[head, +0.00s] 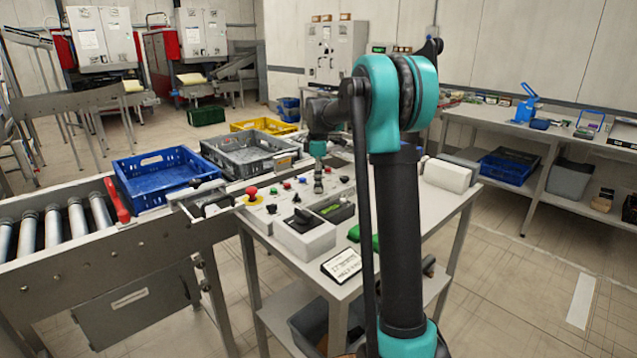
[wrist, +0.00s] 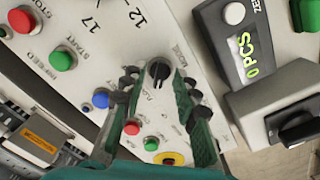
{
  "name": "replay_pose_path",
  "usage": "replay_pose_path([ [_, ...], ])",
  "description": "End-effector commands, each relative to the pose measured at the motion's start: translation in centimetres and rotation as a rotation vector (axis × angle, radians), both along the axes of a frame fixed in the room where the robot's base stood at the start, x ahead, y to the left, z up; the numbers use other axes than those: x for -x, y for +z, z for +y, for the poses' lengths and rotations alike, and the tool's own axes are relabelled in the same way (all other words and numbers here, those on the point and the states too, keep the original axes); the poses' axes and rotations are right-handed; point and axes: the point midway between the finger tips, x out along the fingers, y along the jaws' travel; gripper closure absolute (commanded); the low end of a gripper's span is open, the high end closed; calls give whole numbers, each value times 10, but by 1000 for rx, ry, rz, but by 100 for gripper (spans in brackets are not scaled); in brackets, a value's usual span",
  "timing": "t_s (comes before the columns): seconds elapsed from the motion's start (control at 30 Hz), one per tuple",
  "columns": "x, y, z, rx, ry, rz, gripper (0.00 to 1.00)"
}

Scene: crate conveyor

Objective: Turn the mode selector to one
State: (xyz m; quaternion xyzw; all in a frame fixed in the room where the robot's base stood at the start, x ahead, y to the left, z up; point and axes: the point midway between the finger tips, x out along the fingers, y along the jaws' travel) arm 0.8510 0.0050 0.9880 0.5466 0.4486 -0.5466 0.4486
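The mode selector (wrist: 158,69) is a small round black knob with a narrow grip bar, on the white panel (wrist: 208,66) beside printing that seems to read MODE. In the wrist view my gripper (wrist: 157,82) is open, with one dark green finger to the left of the knob and one to the right. Gaps show between the knob and both fingertips. The numbers around the knob are too small to read. In the head view my gripper (head: 318,188) points down over the control table, and I cannot make out the knob there.
A counter display (wrist: 248,58) and a grey box with a larger black switch (wrist: 296,128) stand to the right. A blue crate (head: 160,178) is on the conveyor.

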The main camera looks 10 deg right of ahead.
Motion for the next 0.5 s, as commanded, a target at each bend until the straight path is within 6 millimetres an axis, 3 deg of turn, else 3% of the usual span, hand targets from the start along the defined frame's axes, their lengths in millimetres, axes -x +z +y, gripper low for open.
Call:
replay_pose_path([
  [0.27, 0, -1, 0, 0, 0, 0, 70],
  [0.5, 0, -1, 0, 0, 0, 0, 98],
])
